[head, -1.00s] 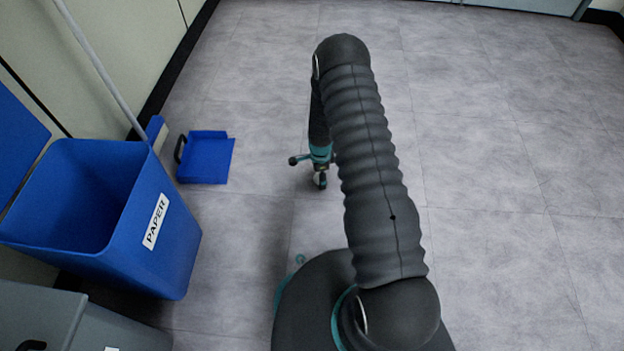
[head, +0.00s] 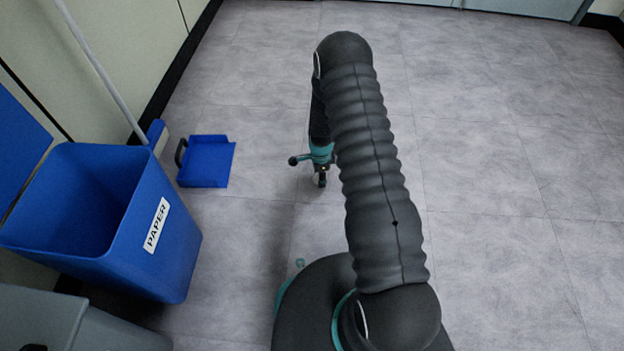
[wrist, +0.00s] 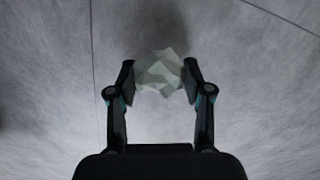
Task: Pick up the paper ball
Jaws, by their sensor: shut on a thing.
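The paper ball (wrist: 159,72) is a pale, crumpled lump in the wrist view. It sits between the two fingertips of my gripper (wrist: 158,76), which is shut on it. Grey floor shows behind it. In the head view my gripper (head: 322,180) points down at the floor, left of my arm's upper link. The paper ball is hardly visible there, hidden at the gripper's tip. I cannot tell from the views how far the ball is from the floor.
An open blue bin (head: 160,265) labelled PAPER stands at the left. A grey bin (head: 110,335) is in front of it. A blue dustpan (head: 206,162) lies on the floor by the wall, near a pole (head: 100,68). The floor (head: 510,190) at the right is clear.

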